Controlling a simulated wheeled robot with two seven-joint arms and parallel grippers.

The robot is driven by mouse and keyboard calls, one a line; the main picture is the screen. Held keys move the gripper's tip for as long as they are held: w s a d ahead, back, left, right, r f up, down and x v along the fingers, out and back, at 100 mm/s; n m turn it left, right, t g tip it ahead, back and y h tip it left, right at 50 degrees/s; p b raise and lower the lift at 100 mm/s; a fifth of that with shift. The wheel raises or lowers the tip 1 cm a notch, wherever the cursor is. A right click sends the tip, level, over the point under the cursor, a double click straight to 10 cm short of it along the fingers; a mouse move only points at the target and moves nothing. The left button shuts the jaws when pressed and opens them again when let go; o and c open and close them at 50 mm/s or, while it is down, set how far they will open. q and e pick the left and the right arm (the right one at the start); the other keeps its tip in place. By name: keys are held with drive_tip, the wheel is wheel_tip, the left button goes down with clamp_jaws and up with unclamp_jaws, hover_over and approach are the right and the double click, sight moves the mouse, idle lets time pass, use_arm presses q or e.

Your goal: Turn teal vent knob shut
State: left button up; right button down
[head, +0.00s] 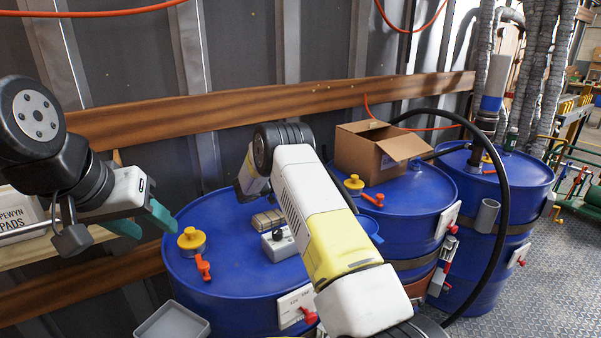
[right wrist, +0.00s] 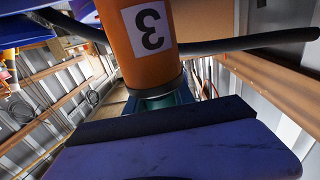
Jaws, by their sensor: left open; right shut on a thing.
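A small dark teal-green knob (head: 511,138) shows on the far right blue drum; I cannot tell surely that it is the vent knob. A grey box on the nearest drum bears another dark knob (head: 277,234). My left gripper (head: 143,222) is open and empty, its teal fingers left of the nearest drum. My right arm crosses the middle of the head view and hides its own gripper there.
Blue drums (head: 225,285) stand in a row with yellow caps (head: 192,241) and orange handles (head: 203,267). An open cardboard box (head: 365,155) sits on the middle drum. A black hose (head: 505,200) arcs over the right drums. A grey tray (head: 172,322) is at front left.

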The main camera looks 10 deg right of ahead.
drive_tip(key=shift+m+g, duration=0.3)
drive_tip(key=shift+g, duration=0.1)
drive_tip(key=shift+d, duration=0.1)
drive_tip(key=c, duration=1.1)
unclamp_jaws()
drive_tip(key=shift+o, duration=0.2)
drive_tip(key=shift+s, duration=0.1)
drive_tip(key=v, duration=0.7)
drive_tip(key=shift+a, duration=0.4)
drive_tip(key=shift+f, duration=0.1)
